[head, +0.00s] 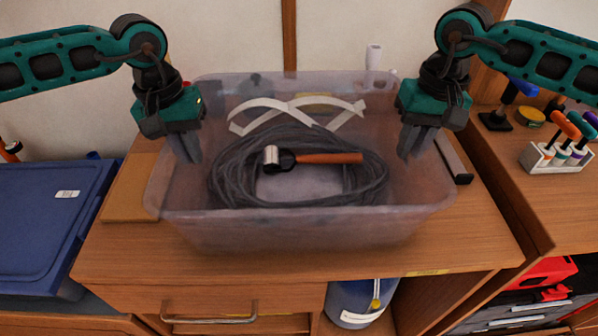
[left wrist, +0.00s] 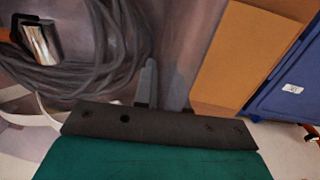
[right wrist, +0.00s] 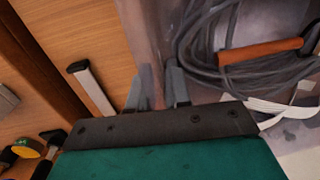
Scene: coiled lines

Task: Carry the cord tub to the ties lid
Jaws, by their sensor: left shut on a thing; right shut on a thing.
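The cord tub (head: 300,228) is a translucent plastic tub in the middle of the head view, over the wooden cabinet top. It holds a coil of grey cord (head: 225,185), an orange-handled tool (head: 330,158) and white strips (head: 255,104). My left gripper (head: 188,150) is shut on its left wall; my right gripper (head: 414,145) is shut on its right wall. The tub looks level. I cannot tell whether its base touches the wood. A blue lid (head: 40,225) with a small white label is at the left; the label is too small to read.
The wooden top (head: 270,265) shows bare in front of the tub. A tan board (head: 130,198) lies left of it, a dark-and-silver bar (head: 454,160) right of it. A rack of screwdrivers (head: 560,155) stands at the right. A wall is close behind.

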